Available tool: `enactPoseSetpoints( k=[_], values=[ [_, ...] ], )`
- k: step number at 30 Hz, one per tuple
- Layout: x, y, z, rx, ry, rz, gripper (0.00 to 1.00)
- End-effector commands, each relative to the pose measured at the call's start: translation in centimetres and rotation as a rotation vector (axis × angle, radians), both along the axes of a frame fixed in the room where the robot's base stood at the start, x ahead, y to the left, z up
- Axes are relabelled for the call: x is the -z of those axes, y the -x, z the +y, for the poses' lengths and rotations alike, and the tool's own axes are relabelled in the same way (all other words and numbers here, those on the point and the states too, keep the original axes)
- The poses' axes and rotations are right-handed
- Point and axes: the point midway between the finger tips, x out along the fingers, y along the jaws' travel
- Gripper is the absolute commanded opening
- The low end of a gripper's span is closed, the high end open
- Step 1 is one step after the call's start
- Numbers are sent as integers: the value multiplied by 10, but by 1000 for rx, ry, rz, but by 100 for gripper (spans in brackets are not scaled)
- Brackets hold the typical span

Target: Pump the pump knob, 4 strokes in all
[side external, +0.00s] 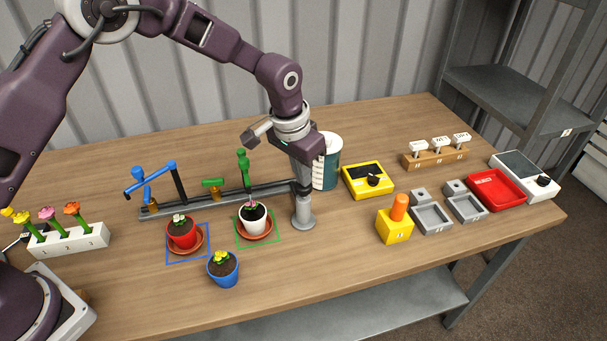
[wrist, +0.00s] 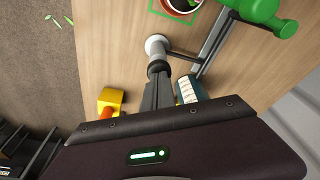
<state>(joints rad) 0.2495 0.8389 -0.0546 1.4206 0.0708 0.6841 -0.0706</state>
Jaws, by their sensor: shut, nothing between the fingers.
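A grey pump post (side external: 304,215) with a round base stands right of the potted plants, joined to the long grey rail by a dark pipe. In the wrist view its pale round base (wrist: 156,42) shows just beyond my fingertips. My gripper (side external: 302,185) points down directly over the post, fingers shut and empty. In the wrist view the shut fingers (wrist: 157,80) line up with a dark rounded top on the post, likely the pump knob (wrist: 158,67). The fingertips are at or very near it; I cannot tell whether they touch.
A white pot (side external: 253,219) on a saucer stands close left, with red (side external: 181,234) and blue (side external: 223,270) pots beyond. A teal-and-white cup (side external: 328,165) is just behind my gripper. A yellow box with an orange knob (side external: 398,207) stands to the right.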

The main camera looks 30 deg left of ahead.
Motion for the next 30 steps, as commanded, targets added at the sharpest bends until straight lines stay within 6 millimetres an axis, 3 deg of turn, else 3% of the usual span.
enactPoseSetpoints(
  k=[18,30],
  values=[
    [-59,0,0,1,0,-2,0],
    [-62,0,0,0,0,0,0]
  ],
)
